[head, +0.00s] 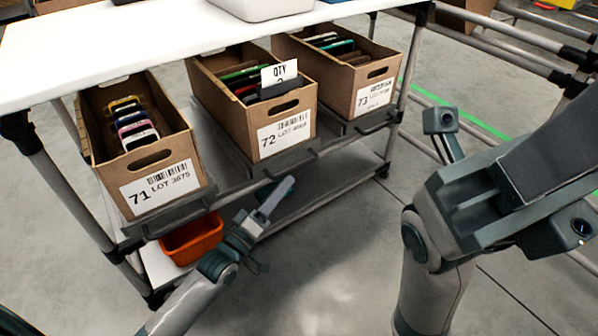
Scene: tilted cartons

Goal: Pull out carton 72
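Carton 72 (231,113) is an open brown cardboard box in the middle of three on the rack, tilted with its front down. Its front has a dark hand slot and a white label reading 72. Flat items stand inside, and a white QTY card sticks up behind its front wall. My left gripper (284,188) is in front of and below carton 72, apart from it, near the shelf's front edge. It shows edge-on, so its finger gap is unclear, and I see nothing held. My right arm is at the right; its fingers do not show.
Carton 71 (107,168) stands to the left and carton 73 (340,82) to the right. A white tabletop (120,45) overhangs their back parts. A dark rail (319,146) runs along the shelf front. An orange bin (192,238) sits below. Floor in front is clear.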

